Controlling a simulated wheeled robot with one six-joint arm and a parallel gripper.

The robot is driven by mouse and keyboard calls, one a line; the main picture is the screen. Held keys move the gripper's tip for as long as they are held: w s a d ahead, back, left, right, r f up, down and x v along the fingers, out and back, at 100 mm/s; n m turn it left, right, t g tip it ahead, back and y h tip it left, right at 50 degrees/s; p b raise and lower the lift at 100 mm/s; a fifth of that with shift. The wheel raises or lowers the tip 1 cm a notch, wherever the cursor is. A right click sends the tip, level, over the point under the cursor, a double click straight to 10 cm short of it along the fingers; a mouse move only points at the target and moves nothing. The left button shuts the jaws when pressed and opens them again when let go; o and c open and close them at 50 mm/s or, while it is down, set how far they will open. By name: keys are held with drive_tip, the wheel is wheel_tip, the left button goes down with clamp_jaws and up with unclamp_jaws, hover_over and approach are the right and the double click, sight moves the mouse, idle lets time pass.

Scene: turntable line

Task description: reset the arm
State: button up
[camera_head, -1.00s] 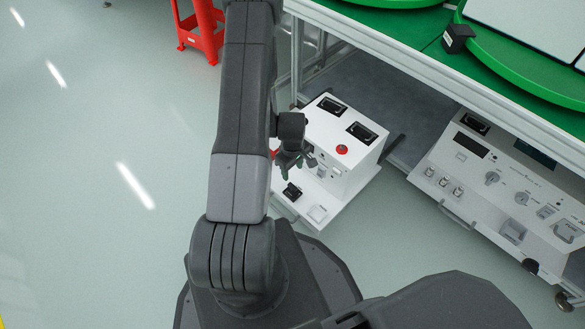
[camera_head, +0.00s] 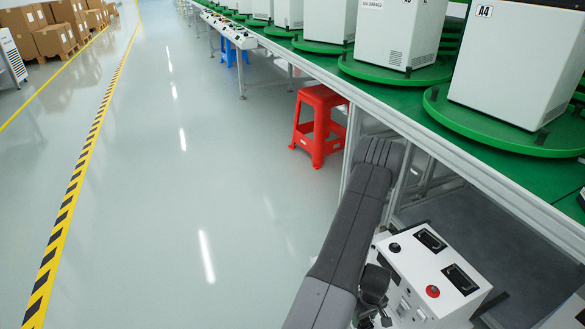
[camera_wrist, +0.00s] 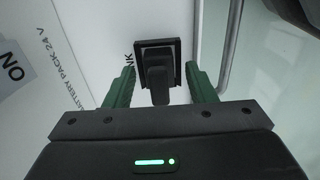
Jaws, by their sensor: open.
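My arm (camera_head: 350,235) reaches across the lower middle of the head view, its wrist beside a white control box (camera_head: 408,260). The knob stands between the fingers, with a gap visible on both sides. Whether the fingertips touch the panel I cannot tell. In the head view my gripper is mostly hidden by the arm and cut by the bottom edge.
The control box bears a red button (camera_head: 432,291). A long green-topped table (camera_head: 440,130) with turntables and white cabinets runs along the right. A red stool (camera_head: 318,125) stands beyond my arm. The pale floor at left is clear up to a striped yellow-black line (camera_head: 62,215).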

drive_tip(key=shift+r+p, duration=0.45)
drive_tip(key=shift+r, duration=1.7)
